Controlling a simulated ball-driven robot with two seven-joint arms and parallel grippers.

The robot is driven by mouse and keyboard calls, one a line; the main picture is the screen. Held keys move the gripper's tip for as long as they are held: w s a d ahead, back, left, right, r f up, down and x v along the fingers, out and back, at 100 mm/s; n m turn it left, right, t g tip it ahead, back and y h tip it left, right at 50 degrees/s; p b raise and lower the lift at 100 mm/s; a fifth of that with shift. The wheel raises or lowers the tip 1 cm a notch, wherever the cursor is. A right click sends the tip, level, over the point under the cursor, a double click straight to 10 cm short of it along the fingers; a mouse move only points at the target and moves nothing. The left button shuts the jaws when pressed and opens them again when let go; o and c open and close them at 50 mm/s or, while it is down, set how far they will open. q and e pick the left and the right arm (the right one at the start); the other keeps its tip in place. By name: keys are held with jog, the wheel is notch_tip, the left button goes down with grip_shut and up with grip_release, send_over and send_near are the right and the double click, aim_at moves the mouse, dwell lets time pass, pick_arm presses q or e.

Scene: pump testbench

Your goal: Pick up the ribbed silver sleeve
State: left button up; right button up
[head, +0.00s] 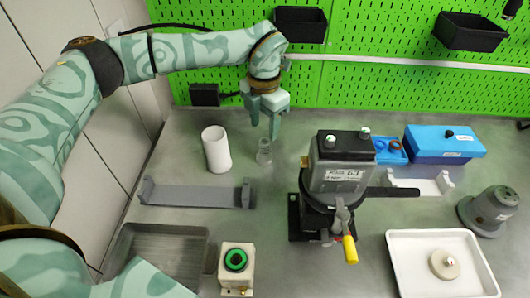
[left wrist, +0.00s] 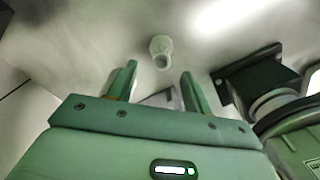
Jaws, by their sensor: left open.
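The ribbed silver sleeve (head: 264,152) is small and stands on the grey bench, right of a white cylinder. My left gripper (head: 265,126) is above and just behind it, fingers pointing down, open and empty. In the left wrist view the sleeve (left wrist: 161,47) shows its open round end, beyond the fingertips and about midway between the two fingers of my left gripper (left wrist: 158,78). The sleeve appears apart from both fingers. My right gripper is not in view.
The white cylinder (head: 216,149) and a grey bracket (head: 198,194) are left of the sleeve. A black-and-grey pump unit (head: 342,176) with a yellow-tipped lever stands to the right. A green pegboard (head: 375,80) closes the back. A white tray (head: 410,282) is at front right.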

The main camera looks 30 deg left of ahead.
aim_at(264, 140)
pick_arm(q)
notch_tip(264, 140, down, 2)
jog(key=shift+f, duration=0.45)
notch_tip(264, 140, down, 5)
jog(key=shift+s+d+f+b, duration=0.1)
jog(key=shift+s+d+b, duration=0.05)
jog(key=shift+b, duration=0.7)
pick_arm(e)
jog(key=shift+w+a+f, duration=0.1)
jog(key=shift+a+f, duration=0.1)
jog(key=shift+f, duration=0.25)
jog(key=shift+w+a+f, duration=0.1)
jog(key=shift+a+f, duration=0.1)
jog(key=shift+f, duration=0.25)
pick_arm(q)
jog(key=c, duration=1)
grip_shut()
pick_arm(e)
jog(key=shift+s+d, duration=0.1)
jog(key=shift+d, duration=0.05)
